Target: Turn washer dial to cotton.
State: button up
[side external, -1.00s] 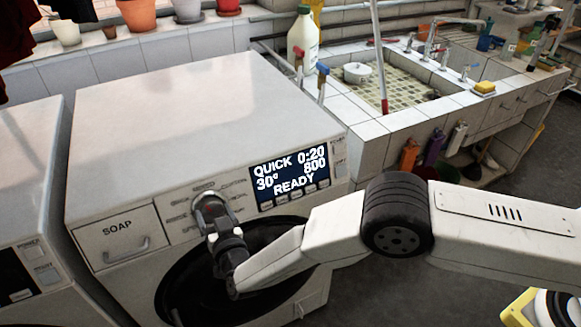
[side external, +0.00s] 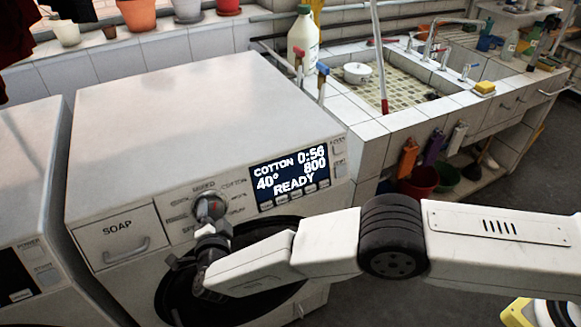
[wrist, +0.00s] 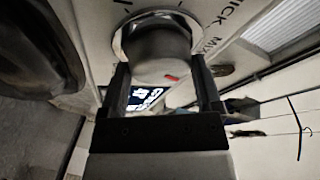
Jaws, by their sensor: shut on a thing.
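The washer (side external: 190,110) is white and stands in the middle of the side view. Its round metallic dial (side external: 210,206) is on the front panel, left of the display. The display (side external: 290,178) reads COTTON 0:56, 40°, 800, READY. In the wrist view the dial (wrist: 158,52) sits between the two dark fingers of my gripper (wrist: 160,82), with a small red mark on its face. My gripper (side external: 211,224) is shut on the dial, and its fingers partly hide the dial and some panel labels in the side view.
The soap drawer (side external: 118,238) is left of the dial, and the dark round door (side external: 185,290) is below it. A second machine (side external: 30,200) stands at the left. A tiled sink (side external: 360,125) is at the right, with a bottle (side external: 303,38) beside it.

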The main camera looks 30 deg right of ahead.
jog(key=shift+m+g+h, duration=0.3)
jog(key=shift+m+g, duration=0.2)
jog(key=shift+m, duration=1)
jog(key=o, duration=1)
jog(key=shift+o, duration=0.2)
jog(key=shift+a, duration=0.1)
jog(key=v, duration=0.7)
jog(key=shift+s+r, duration=0.15)
jog(key=shift+s, duration=0.2)
jog(key=shift+a, duration=0.1)
